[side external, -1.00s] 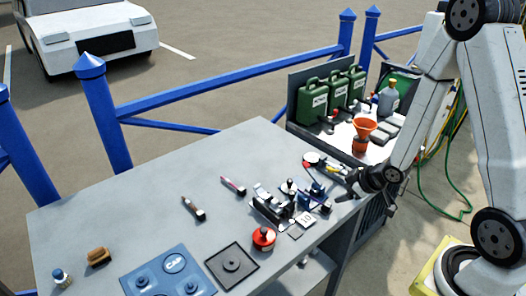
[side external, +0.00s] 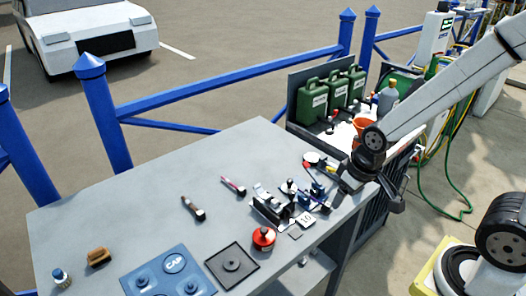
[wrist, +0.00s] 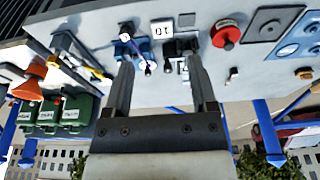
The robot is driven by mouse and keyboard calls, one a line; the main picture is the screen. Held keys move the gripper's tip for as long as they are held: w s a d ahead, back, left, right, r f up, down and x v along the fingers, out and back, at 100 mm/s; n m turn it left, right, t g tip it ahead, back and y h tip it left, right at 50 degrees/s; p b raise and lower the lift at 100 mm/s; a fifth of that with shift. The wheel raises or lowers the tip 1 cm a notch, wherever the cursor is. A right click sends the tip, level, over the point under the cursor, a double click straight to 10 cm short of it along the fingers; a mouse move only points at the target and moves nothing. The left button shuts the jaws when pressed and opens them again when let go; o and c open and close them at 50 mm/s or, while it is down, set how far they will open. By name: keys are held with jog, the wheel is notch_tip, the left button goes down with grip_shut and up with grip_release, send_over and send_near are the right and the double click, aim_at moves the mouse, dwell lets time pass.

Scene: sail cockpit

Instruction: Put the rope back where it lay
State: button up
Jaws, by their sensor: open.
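My gripper (side external: 345,187) is at the right edge of the grey bench, just right of a cluster of small gear. In the wrist view its two fingers (wrist: 158,62) stand wide apart with nothing between them. A small blue fitting (side external: 316,188) with a thin line-like piece on it is in the cluster; it also shows in the wrist view (wrist: 133,46), near the left fingertip. I cannot tell whether that piece is the rope. No loose rope is clear in either view, and my gripper hides part of the bench edge.
Green jerrycans (side external: 330,92) and an orange funnel (wrist: 37,68) are on the side shelf. The bench's back left (side external: 150,175) is clear.

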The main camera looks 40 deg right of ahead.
jog(key=shift+d, duration=0.1)
jog(key=n+t, duration=0.2)
jog(key=t, duration=0.1)
send_near(328, 204)
jog(key=shift+d+f+n+t+y, duration=0.6)
jog(key=shift+d+f+t, duration=0.35)
jog(key=shift+d, duration=0.3)
jog(key=shift+s+a+f+n+t+y, duration=0.15)
jog(key=shift+f+t+y, duration=0.15)
jog(key=shift+y, duration=0.15)
jog(key=shift+s+a+f+n+t+y, duration=0.15)
jog(key=shift+f+t+y, duration=0.15)
jog(key=shift+y, duration=0.15)
jog(key=shift+x, duration=1.3)
jog(key=shift+f, duration=0.15)
